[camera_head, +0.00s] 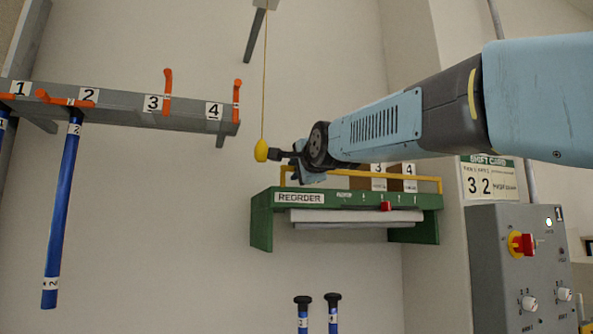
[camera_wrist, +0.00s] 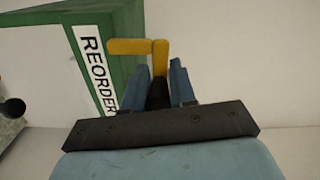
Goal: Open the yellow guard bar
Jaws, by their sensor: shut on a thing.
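The yellow guard bar (camera_head: 428,178) runs level across the green reorder rack (camera_head: 262,228), just above its top edge. My gripper (camera_head: 297,168) is at the bar's left end. In the wrist view, the bar's yellow end (camera_wrist: 137,46) bends down to a black grip (camera_wrist: 158,94) between the two blue fingers. My gripper (camera_wrist: 159,76) is shut on this grip. The fingers partly hide it, and my arm hides part of the bar in the head view.
A yellow pull (camera_head: 261,151) hangs on a cord close to the left of my gripper. A grey rail (camera_head: 130,112) with orange hooks holds a blue rod (camera_head: 62,205) at left. A grey control box (camera_head: 500,255) stands at right. Two black-capped rods (camera_head: 333,300) stand below.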

